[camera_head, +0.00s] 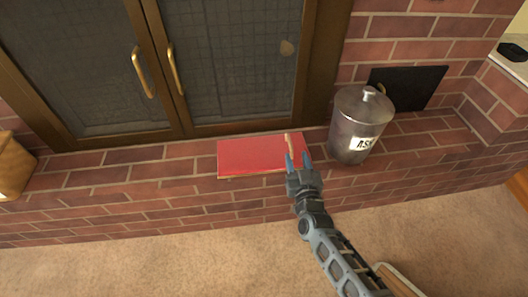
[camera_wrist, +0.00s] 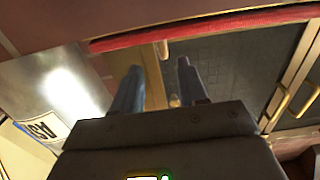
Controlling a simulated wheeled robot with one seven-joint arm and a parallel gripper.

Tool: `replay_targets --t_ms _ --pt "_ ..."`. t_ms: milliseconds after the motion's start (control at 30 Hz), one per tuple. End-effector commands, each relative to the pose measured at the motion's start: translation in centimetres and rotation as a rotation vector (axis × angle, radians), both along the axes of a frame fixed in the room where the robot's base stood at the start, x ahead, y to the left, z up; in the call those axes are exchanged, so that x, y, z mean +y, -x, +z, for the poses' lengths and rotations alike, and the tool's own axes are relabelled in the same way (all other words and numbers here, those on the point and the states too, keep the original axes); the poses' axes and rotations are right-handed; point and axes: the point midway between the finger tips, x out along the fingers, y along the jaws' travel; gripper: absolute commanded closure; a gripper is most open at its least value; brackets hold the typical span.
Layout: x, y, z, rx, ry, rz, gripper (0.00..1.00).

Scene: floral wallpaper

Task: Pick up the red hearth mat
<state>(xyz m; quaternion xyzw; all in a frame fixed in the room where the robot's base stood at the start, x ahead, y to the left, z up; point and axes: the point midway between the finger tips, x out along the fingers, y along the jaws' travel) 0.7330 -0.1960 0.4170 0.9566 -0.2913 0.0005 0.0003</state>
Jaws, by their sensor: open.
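The red hearth mat (camera_head: 250,156) is a flat red rectangle on the brick hearth in front of the fireplace doors. In the wrist view, it shows edge-on as a red strip (camera_wrist: 210,27) across the top. My gripper (camera_head: 297,161) is at the mat's right front part, with its two blue fingers apart and nothing visible held. The fingers also show in the wrist view (camera_wrist: 157,72), below the red strip. I cannot tell whether they touch the mat. A small tan piece (camera_head: 288,139) lies at the mat's right part, just beyond the fingertips.
A metal ash can (camera_head: 347,125) stands on the hearth close to the right of the mat, and shows at left in the wrist view (camera_wrist: 60,85). Fireplace doors (camera_head: 225,60) with brass handles rise behind. A basket-like object (camera_head: 12,165) sits far left. Carpet (camera_head: 150,265) lies in front.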

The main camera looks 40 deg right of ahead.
Motion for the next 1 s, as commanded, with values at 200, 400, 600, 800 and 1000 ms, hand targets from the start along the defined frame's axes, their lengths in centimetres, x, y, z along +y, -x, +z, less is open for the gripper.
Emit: replay_targets --t_ms 200,400,600,800,1000 --pt "-1.1 -2.1 -0.5 0.000 0.000 0.000 0.57" --pt "-2.5 -4.5 -0.7 -0.001 -0.001 -0.001 0.57" --pt "-2.8 -5.2 -0.5 0.002 -0.001 0.002 0.57" --pt "-2.8 -5.2 -0.5 0.001 -0.001 0.001 0.62" --pt "-2.8 -5.2 -0.5 0.001 -0.001 0.001 0.81"
